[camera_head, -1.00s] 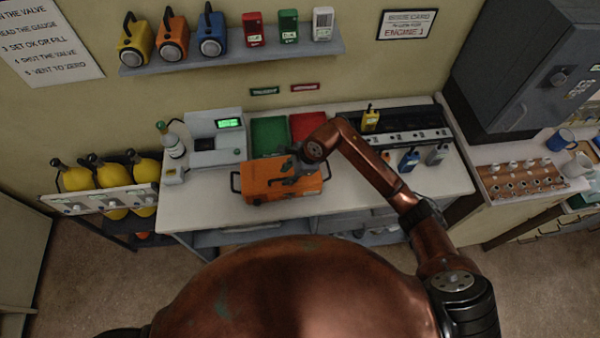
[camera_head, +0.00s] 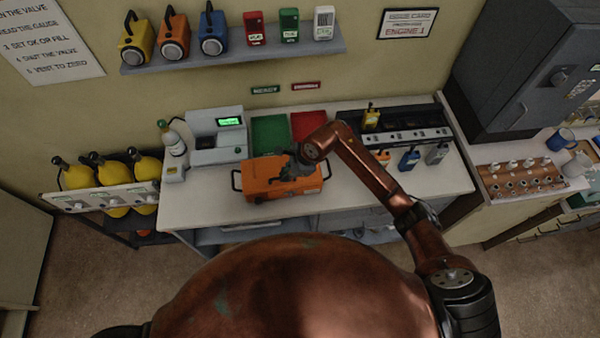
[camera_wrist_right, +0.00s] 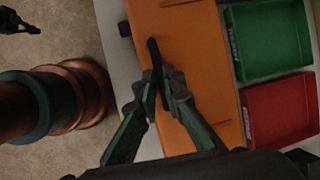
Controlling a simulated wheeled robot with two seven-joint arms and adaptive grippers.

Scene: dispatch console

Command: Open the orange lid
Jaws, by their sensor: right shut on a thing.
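The orange lid (camera_head: 308,184) tops an orange case on the white counter and looks closed. It also shows in the right wrist view (camera_wrist_right: 190,50). My right gripper (camera_head: 285,174) is over the middle of the lid. In the right wrist view its two fingers (camera_wrist_right: 160,84) are shut on the slim black handle (camera_wrist_right: 154,52) on the lid. The fingers hide part of the handle. A dark shape at the upper left of the wrist view, perhaps my left gripper (camera_wrist_right: 18,20), is far from the case. Its jaws are unclear.
A green tray (camera_head: 270,136) and a red tray (camera_head: 308,124) lie behind the case. A grey device with a lit screen (camera_head: 218,130) stands to the left. A radio rack (camera_head: 410,136) is to the right. Bare counter (camera_head: 205,195) shows left of the case.

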